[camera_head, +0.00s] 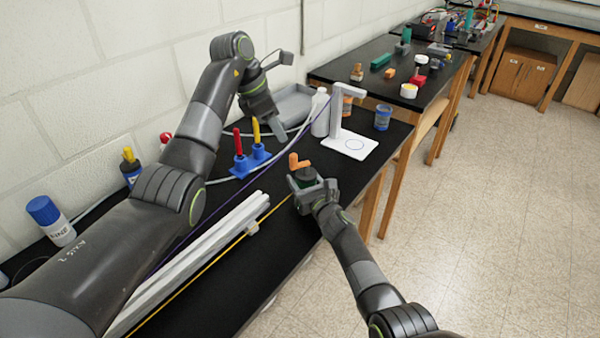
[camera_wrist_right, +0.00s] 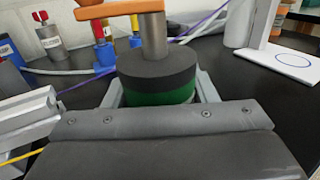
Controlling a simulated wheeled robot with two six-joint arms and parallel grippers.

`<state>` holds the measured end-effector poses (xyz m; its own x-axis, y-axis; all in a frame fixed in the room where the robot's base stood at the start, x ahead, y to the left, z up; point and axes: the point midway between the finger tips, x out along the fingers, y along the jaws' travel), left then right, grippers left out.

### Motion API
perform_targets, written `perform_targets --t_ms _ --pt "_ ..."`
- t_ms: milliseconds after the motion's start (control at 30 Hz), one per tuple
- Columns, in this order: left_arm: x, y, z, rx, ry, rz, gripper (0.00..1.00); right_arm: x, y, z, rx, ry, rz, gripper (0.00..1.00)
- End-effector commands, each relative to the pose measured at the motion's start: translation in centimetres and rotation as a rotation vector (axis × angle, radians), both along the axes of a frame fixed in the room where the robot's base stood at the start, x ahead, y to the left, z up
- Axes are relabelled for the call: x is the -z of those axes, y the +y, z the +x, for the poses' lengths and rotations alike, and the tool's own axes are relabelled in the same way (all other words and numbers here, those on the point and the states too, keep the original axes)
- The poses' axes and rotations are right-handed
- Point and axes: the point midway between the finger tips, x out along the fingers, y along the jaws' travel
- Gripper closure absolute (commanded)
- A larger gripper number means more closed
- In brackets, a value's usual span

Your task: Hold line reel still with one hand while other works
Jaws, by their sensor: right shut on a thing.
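The line reel is a short dark and green cylinder (camera_wrist_right: 158,80) with a metal post and an orange crank handle (camera_wrist_right: 112,9) on top. In the head view the orange handle (camera_head: 298,162) shows above the bench's front part. My right gripper (camera_head: 310,182) is shut around the reel's body, with one finger on each side in the right wrist view (camera_wrist_right: 160,92). The reel stands upright. My left gripper (camera_head: 274,122) hangs above the bench, behind and apart from the reel. Its fingers point down and their gap cannot be made out.
Pale extrusion bars (camera_head: 200,258) lie left of the reel, with a yellow line (camera_head: 235,243) alongside. A blue holder (camera_head: 248,160) with red and yellow tools, a white bottle (camera_head: 320,113) and a white stand (camera_head: 350,146) are behind. A grey tray (camera_head: 290,104) sits near the wall.

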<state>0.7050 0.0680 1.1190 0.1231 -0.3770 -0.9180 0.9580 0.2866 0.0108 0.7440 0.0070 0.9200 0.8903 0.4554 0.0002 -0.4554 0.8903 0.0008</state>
Motion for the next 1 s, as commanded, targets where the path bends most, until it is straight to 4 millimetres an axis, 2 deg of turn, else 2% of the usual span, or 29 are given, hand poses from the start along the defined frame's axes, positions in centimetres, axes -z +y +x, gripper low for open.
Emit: perform_targets --t_ms 200,500,700,1000 --pt "4.6 -0.5 0.2 0.007 -0.102 -0.22 0.63 0.0 0.0 0.0 0.0 0.0 0.0 0.74" --pt "8.7 0.0 -1.3 -0.068 -0.293 -0.58 0.63 0.0 0.0 0.0 0.0 0.001 0.0 0.74" --pt "9.9 1.7 -3.4 -0.176 -0.414 -0.794 0.63 0.1 0.0 0.0 0.0 0.001 0.0 0.74" --pt "10.1 4.7 -6.3 -0.335 -0.535 -0.995 0.63 0.0 0.0 0.0 0.0 0.001 0.0 0.74"
